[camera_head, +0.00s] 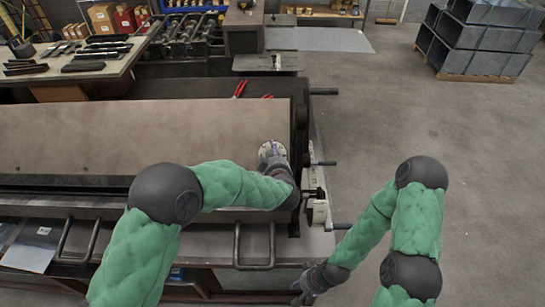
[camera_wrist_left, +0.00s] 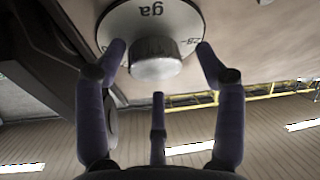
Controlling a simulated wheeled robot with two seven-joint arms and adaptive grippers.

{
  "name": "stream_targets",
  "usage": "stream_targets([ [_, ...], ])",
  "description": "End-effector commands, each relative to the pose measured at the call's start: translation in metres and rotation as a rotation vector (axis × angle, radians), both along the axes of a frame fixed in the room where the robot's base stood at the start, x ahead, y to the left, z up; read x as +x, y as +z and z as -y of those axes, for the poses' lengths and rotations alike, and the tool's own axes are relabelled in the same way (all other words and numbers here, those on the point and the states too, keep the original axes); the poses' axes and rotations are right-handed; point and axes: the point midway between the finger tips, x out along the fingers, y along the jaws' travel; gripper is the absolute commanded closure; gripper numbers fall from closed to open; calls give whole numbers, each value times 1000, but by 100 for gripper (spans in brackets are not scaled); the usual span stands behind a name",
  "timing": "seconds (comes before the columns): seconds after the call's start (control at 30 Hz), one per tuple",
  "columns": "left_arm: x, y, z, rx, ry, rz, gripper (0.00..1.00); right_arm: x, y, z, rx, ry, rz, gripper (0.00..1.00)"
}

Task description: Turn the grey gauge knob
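The grey gauge knob (camera_wrist_left: 156,62) is a short metal cylinder at the centre of a round white dial (camera_wrist_left: 185,20) with dark markings, at the top of the left wrist view. My left gripper (camera_wrist_left: 160,72) is open, with its fingers spread around the knob. One finger is on each side and a third is below; I see gaps between them and the knob. In the head view the dial (camera_head: 268,148) shows at the right end of the machine, partly hidden by my left gripper (camera_head: 274,160). My right gripper (camera_head: 303,287) hangs low at the machine's front right corner; its fingers are too small to read.
The machine's flat metal bed (camera_head: 100,135) lies left of the dial. Red-handled pliers (camera_head: 240,88) lie at its back edge. A bar handle (camera_head: 254,262) projects at the front. A table with dark tools (camera_head: 85,67) stands back left. Stacked ducts (camera_head: 475,45) stand back right, with open floor before them.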

Motion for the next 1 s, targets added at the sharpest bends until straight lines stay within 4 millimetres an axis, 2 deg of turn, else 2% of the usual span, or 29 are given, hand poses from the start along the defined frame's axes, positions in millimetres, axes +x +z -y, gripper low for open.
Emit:
stream_targets([
  [0.27, -10, 1, 3, 1, -4, -5, 30, 0, 0, 0, 0, 0, 0, 60],
  [0.7, -84, 32, 13, -1, -5, -1, 30, 0, 0, 0, 0, 0, 0, 60],
  [0.83, -99, 38, 15, -1, -2, 0, 30, 0, 0, 0, 0, 0, 0, 60],
  [1.0, -110, 42, 15, -1, -1, 0, 30, 0, 0, 0, 0, 0, 0, 60],
])
